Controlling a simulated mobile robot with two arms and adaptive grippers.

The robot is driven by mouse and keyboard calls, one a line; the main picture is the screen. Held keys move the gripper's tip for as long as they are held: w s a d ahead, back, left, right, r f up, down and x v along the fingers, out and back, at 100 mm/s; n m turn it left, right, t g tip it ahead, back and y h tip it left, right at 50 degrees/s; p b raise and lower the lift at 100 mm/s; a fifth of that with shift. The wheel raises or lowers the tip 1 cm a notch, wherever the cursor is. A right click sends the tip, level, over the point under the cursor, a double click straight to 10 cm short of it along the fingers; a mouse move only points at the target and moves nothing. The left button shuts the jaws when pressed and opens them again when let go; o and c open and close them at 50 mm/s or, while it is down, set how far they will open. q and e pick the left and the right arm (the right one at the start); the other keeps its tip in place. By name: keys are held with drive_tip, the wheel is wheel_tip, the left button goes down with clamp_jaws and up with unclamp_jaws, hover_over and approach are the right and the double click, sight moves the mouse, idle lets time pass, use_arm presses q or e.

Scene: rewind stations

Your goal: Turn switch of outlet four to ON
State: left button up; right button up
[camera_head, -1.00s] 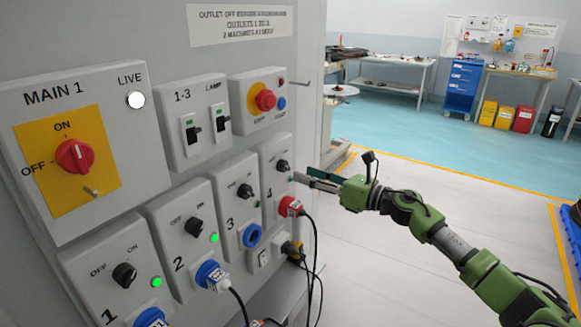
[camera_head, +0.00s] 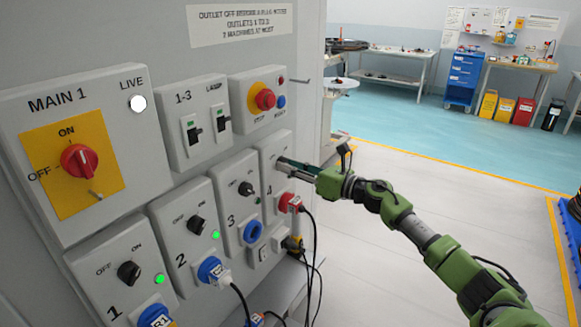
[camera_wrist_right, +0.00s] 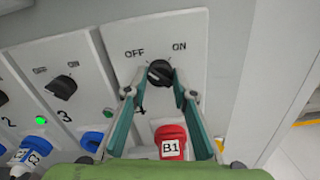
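The outlet four panel (camera_head: 269,146) is at the right end of the lower row, with OFF and ON printed above its knob in the right wrist view. The black knob (camera_wrist_right: 159,72) is between the fingertips of my right gripper (camera_wrist_right: 160,74), one finger on each side. The fingers are apart; I cannot tell whether they touch the knob, or which way it points. In the head view my right gripper (camera_head: 287,164) is at the panel and covers the knob. A red plug labelled B1 (camera_wrist_right: 171,142) is in the socket below. My left gripper is not in view.
Outlet three (camera_head: 240,208) is beside it with a blue socket; outlets two (camera_head: 182,239) and one (camera_head: 113,272) show green lights. Above are the red stop button (camera_head: 265,98) and MAIN 1 switch (camera_head: 80,161). Black cables (camera_head: 311,250) hang below.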

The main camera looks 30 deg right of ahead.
drive_tip(key=shift+m, duration=0.3)
drive_tip(key=shift+c, duration=0.3)
drive_tip(key=shift+r+m+p, duration=0.15)
drive_tip(key=shift+m+p, duration=3.35)
drive_tip(key=shift+m, duration=5.2)
drive_tip(key=o, duration=1.1)
drive_tip(key=shift+s, duration=0.15)
